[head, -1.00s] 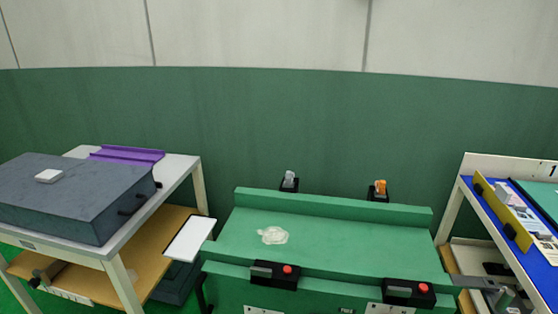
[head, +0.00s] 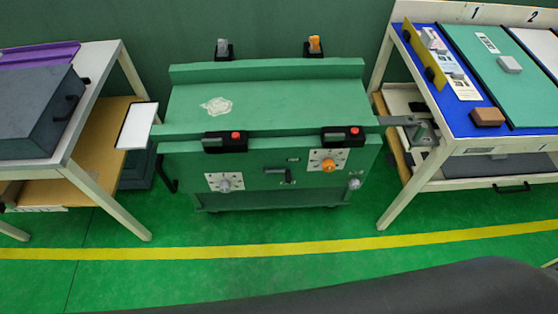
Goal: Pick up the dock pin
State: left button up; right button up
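I cannot make out the dock pin for certain. A grey metal bracket (head: 410,121) joins the right side of the green cart (head: 262,108) to the table on the right. A small grey upright part (head: 422,131) stands at the bracket's right end, too small to tell whether it is a pin. Neither of my grippers is in the head view.
A grey case (head: 30,115) sits on the left table. The right table (head: 480,145) has a blue top with a brown block (head: 487,117) and a yellow bar (head: 424,55). Green floor with a yellow line (head: 270,252) is clear in front.

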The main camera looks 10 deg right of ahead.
aim_at(421, 129)
jog(key=z, duration=1.35)
